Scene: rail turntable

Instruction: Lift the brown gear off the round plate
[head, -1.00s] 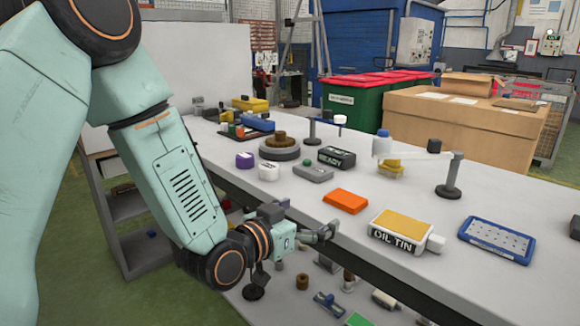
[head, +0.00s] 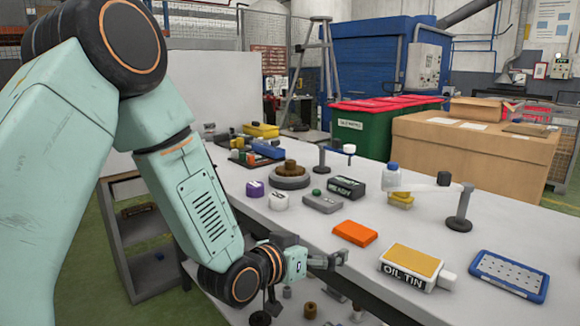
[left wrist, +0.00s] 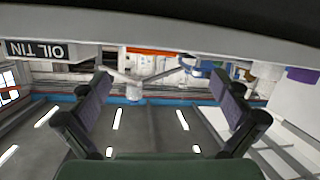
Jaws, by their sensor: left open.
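The brown gear (head: 291,167) sits on the round grey plate (head: 290,183) on the bench, in the back middle of the head view. My left gripper (head: 336,260) is beside the bench's front edge, in front of the orange block, well apart from the gear and nearer to me. In the left wrist view its two fingers stand wide apart, so the gripper (left wrist: 163,88) is open, with nothing between them. The gear cannot be made out in the left wrist view. My right gripper is not in view.
Near the plate are a purple block (head: 255,188), a white block (head: 279,201), a grey box (head: 321,204) and a dark box (head: 346,187). Nearer are the orange block (head: 355,233), the oil tin (head: 408,267) and a blue tray (head: 508,272). A jointed stand (head: 461,208) rises at right.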

